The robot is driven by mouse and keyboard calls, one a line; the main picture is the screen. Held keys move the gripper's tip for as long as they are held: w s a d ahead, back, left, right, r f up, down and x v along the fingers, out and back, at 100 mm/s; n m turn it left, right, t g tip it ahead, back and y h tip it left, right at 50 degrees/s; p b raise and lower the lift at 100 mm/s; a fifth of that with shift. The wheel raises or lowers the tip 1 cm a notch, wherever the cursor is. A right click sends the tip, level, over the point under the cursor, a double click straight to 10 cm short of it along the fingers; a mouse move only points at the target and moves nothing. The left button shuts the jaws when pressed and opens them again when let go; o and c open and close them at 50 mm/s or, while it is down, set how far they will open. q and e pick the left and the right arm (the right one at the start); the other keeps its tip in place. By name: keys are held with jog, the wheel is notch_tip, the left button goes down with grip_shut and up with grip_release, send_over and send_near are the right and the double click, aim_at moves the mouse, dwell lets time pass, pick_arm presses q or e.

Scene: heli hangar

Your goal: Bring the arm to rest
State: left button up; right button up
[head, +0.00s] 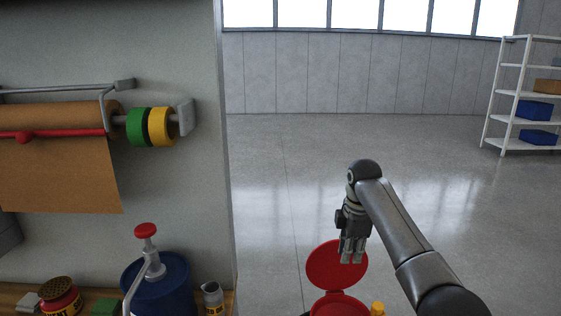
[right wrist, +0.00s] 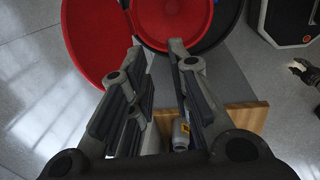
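My right arm (head: 405,235) comes in from the lower right of the head view. Its gripper (head: 351,256) hangs with the fingers pointing down, in front of a round red lid (head: 325,268) in the picture. In the right wrist view the two fingers of the right gripper (right wrist: 158,52) stand apart with nothing between them. Beyond the fingertips in that view are the red lid (right wrist: 85,45) and a red round container (right wrist: 172,18). My left gripper is not seen in the head view.
A workbench at the left carries a blue pump container (head: 165,285), a small grey bottle (head: 212,298) and a red jar (head: 60,298). A brown paper roll (head: 60,170) hangs above. White shelves (head: 510,100) stand far right.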

jog(key=s+a+f+m+y, duration=0.1)
jog(key=s+f+m, duration=0.2)
jog(key=s+f, duration=0.65)
jog(key=s+a+f+m, duration=0.25)
jog(key=s+f, duration=0.35)
jog(key=f, duration=0.7)
jog(key=s+d+m+t, duration=0.15)
jog(key=s+m, duration=0.25)
jog(key=s, duration=0.5)
jog(key=s+d+m, duration=0.3)
jog(key=s, duration=0.7)
jog(key=s+d+m+t, duration=0.15)
jog(key=s+m, duration=0.25)
jog(key=s, duration=0.5)
notch_tip(320, 180, down, 28)
jog(key=s+r+g+b, duration=0.1)
jog(key=s+g, duration=0.1)
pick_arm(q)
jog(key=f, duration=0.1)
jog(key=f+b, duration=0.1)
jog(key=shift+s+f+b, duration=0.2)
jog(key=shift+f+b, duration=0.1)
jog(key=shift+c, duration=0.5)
pick_arm(e)
jog(key=s+d+f+g+h, duration=0.1)
jog(key=s+d+f, duration=0.2)
jog(key=s+f, duration=1.3)
jog(key=shift+s+f+n, duration=0.25)
jog(key=shift+f+n, duration=0.1)
jog(key=shift+f, duration=0.2)
